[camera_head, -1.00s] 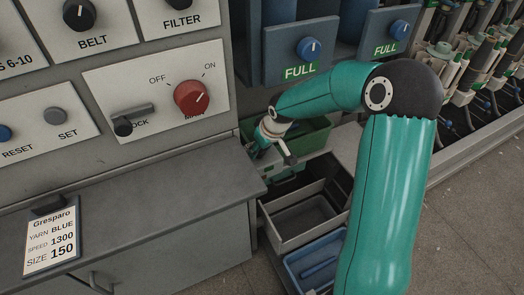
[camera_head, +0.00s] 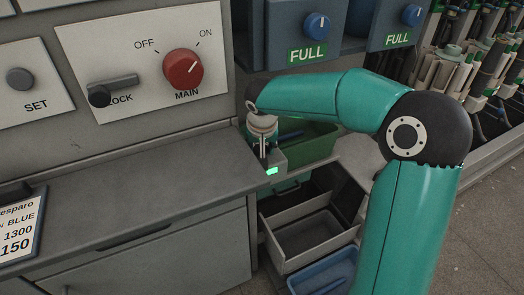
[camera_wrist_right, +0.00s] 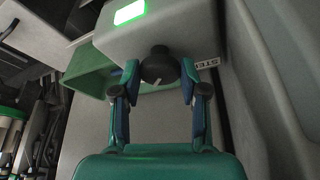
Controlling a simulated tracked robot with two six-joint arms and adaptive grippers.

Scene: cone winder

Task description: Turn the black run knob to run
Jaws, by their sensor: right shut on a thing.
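The black knob (camera_wrist_right: 158,62) sits on a light grey box with a lit green lamp, and a short white mark shows on its face. My right gripper (camera_wrist_right: 160,74) has a finger on each side of this knob and is shut on it. In the head view my right gripper (camera_head: 263,152) points down at the small grey box (camera_head: 279,158) at the counter's right end. The knob itself is hidden there behind the gripper. A partly hidden, upside-down label (camera_wrist_right: 207,65) lies beside the knob. My left gripper is not in view.
The panel behind carries a red MAIN knob (camera_head: 183,70) and a black LOCK lever (camera_head: 112,90). The grey counter (camera_head: 120,185) is clear beside the gripper. A green bin (camera_head: 315,143), an open grey drawer (camera_head: 290,262) and a blue tray (camera_head: 325,275) lie close by.

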